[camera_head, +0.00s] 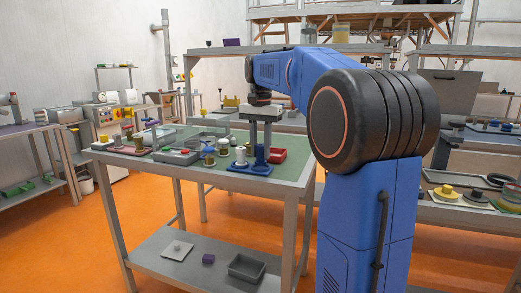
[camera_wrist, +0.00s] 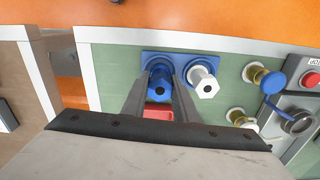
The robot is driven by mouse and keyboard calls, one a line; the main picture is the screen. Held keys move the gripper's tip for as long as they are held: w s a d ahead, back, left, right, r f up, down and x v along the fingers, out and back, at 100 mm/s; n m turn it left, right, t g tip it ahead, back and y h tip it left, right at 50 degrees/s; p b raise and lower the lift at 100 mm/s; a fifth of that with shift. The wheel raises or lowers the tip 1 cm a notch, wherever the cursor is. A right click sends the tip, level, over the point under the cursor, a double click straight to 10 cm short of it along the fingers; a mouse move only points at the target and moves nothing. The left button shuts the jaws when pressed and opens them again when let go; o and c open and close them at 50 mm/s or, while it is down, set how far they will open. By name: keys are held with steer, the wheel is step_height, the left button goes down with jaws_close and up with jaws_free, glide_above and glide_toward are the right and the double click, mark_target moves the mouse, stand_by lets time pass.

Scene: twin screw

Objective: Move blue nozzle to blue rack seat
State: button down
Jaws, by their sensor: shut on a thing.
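The blue nozzle (camera_wrist: 159,82) is between the two fingers of my gripper (camera_wrist: 161,92), at the left end of the blue rack (camera_wrist: 182,58) in the wrist view. In the head view my gripper (camera_head: 260,138) points straight down and the blue nozzle (camera_head: 260,158) stands upright at the right end of the blue rack (camera_head: 246,170). The gripper is shut on the nozzle. I cannot tell whether the nozzle's base rests fully in the seat. A white nozzle (camera_wrist: 203,80) stands in the other seat and also shows in the head view (camera_head: 241,155).
A red tray (camera_wrist: 158,114) lies close beside the rack. Brass fittings (camera_wrist: 256,73) and a grey box with a red button (camera_wrist: 309,80) stand to the right in the wrist view. The green bench's edge (camera_wrist: 215,41) runs close past the rack.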

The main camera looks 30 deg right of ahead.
steer(key=shift+f, duration=0.7)
stand_by(0.9)
steer(key=c, duration=1.3)
jaws_free()
steer(key=shift+c, duration=0.2)
steer(key=shift+o, duration=0.7)
steer(key=o, duration=0.4)
steer(key=shift+o, duration=0.2)
steer(key=shift+r, duration=3.5)
